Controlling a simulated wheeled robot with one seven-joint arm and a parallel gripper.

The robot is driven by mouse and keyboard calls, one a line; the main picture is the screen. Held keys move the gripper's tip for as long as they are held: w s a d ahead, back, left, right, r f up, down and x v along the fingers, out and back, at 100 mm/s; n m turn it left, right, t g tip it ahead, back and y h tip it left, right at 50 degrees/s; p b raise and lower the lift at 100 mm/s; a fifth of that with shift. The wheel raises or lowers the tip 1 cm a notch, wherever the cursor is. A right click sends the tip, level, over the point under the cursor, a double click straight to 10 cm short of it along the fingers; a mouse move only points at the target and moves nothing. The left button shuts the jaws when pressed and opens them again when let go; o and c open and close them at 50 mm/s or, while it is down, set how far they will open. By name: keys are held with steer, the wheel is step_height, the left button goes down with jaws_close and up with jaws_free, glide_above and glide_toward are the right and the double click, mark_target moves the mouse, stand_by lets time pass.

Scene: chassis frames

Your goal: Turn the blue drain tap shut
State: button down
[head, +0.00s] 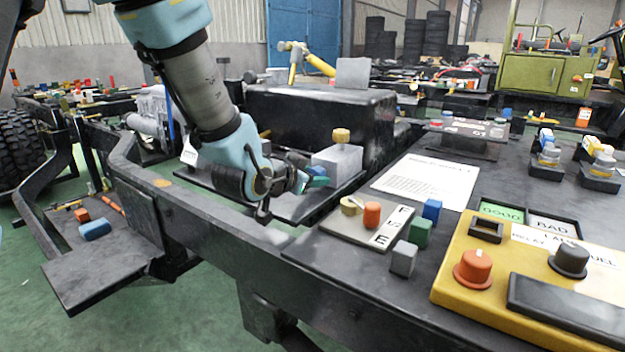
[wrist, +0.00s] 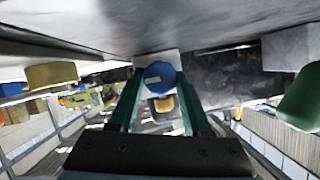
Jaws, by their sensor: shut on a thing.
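The blue drain tap (wrist: 159,75) is a round blue knob with a pale mark on its face, in the middle of the wrist view. My gripper (wrist: 160,82) has its teal fingers on either side of it, shut on it. In the head view my gripper (head: 310,178) is at the left side of a grey box (head: 341,166) with a yellow knob (head: 340,135) on top. A little blue shows by the fingers there, but I cannot tell whether it is the tap. The arm and fingers hide much of this spot.
A black tank (head: 325,115) stands behind the grey box. To the right are a plate with orange and yellow knobs (head: 372,214), small coloured blocks (head: 419,232), a white sheet (head: 428,181) and a yellow control box (head: 470,300).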

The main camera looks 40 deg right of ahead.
steer(key=shift+c, duration=1.8)
jaws_free()
steer(key=shift+a, duration=0.1)
steer(key=v, duration=0.8)
steer(key=shift+p, duration=0.3)
steer(key=shift+s+a+b, duration=0.3)
steer(key=shift+a+b, duration=0.2)
steer(key=shift+b, duration=0.6)
steer(key=shift+b+v, duration=0.6)
steer(key=shift+v, duration=0.2)
steer(key=shift+r, duration=0.1)
